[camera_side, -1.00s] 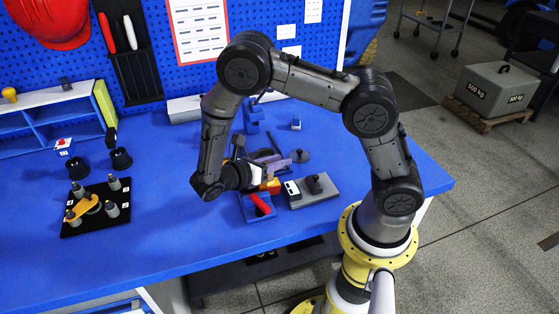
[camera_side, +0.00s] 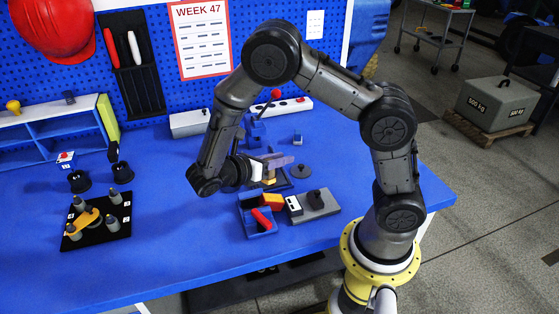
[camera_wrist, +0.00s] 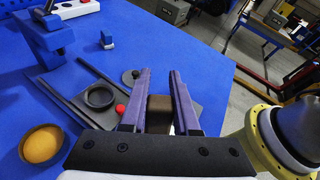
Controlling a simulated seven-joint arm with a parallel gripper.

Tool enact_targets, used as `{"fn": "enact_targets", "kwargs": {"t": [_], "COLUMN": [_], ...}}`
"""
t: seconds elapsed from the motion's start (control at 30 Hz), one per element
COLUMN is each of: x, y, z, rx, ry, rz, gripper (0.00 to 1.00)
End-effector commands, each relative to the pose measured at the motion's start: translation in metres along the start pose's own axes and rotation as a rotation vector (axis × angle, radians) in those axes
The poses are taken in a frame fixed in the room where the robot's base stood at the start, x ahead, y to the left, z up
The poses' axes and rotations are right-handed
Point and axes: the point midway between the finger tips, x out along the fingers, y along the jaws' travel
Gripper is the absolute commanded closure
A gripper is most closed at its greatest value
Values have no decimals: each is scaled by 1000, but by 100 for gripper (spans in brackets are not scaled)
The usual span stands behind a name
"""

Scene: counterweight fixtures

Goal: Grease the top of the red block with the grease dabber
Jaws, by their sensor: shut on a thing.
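My gripper (camera_side: 284,163) is over the back middle of the blue table. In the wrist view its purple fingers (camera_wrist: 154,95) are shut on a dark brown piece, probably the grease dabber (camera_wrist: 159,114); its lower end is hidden. A tan part shows below the fingers in the side view; I cannot tell whether it is held.
In the wrist view, a round cup (camera_wrist: 57,137) with orange filling, a black ring (camera_wrist: 99,97) and a red ball (camera_wrist: 121,109) are left of the fingers. A grey plate (camera_side: 318,207) with a black knob is right of the bin.

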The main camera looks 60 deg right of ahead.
Motion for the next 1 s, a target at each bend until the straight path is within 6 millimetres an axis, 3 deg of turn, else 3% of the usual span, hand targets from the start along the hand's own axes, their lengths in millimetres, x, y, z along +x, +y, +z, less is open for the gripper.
{"fn": "enact_targets", "kwargs": {"t": [0.53, 1.0], "x": [-9, -10], "y": [-6, -6], "z": [27, 28], "rx": [0, 0], "ry": [0, -1], "rz": [0, 0], "gripper": [100, 100]}}
